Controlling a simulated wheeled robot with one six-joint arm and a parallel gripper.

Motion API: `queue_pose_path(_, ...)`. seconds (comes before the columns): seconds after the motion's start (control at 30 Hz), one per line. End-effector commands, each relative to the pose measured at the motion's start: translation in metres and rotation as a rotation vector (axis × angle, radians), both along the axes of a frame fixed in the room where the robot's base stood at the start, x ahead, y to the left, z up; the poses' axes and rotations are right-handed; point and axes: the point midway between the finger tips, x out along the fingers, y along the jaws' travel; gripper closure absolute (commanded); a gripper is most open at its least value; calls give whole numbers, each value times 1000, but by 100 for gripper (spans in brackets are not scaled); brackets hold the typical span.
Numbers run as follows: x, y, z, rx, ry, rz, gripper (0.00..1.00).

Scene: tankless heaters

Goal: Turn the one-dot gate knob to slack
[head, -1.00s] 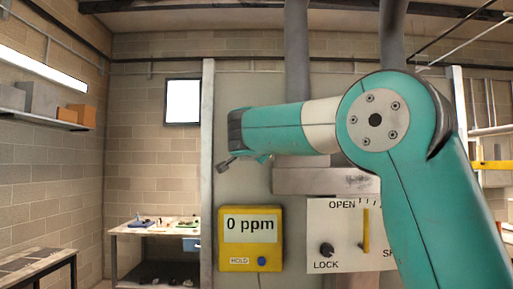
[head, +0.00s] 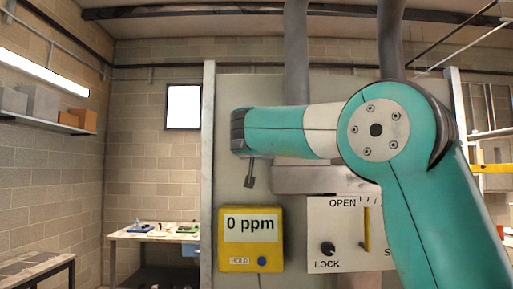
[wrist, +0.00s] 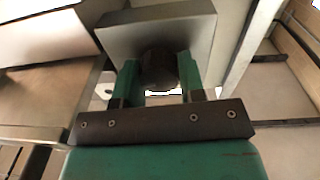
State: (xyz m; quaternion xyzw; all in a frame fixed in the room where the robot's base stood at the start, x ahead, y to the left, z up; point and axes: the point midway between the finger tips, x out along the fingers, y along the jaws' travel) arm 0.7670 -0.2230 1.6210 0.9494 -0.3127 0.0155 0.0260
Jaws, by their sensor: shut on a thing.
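In the wrist view my gripper (wrist: 157,84) has its two teal fingers on either side of a dark round knob (wrist: 158,66), shut on it. The knob stands out from a square grey metal block (wrist: 165,25). No dots or slack mark can be read on it, so I cannot tell which knob it is. In the head view the fingers and this knob are hidden behind my arm; only a small dark part of my wrist hangs below its left end.
A yellow meter (head: 251,251) reading 0 ppm is on the grey panel below my arm. Right of it is a white plate (head: 345,258) marked OPEN and LOCK, with a black knob (head: 327,248) and a yellow pointer (head: 367,230). A workbench (head: 150,236) stands at the left.

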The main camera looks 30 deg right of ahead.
Motion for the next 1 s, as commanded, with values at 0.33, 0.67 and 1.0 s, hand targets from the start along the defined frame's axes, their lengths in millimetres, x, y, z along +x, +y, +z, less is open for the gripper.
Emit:
queue_pose_path(0.33, 0, 0, -1, -270, 186, -1, 87)
queue_pose_path(0.67, 0, -1, -1, -530, 362, -1, 87)
queue_pose_path(1.0, 0, 0, -2, -763, 522, -1, 87)
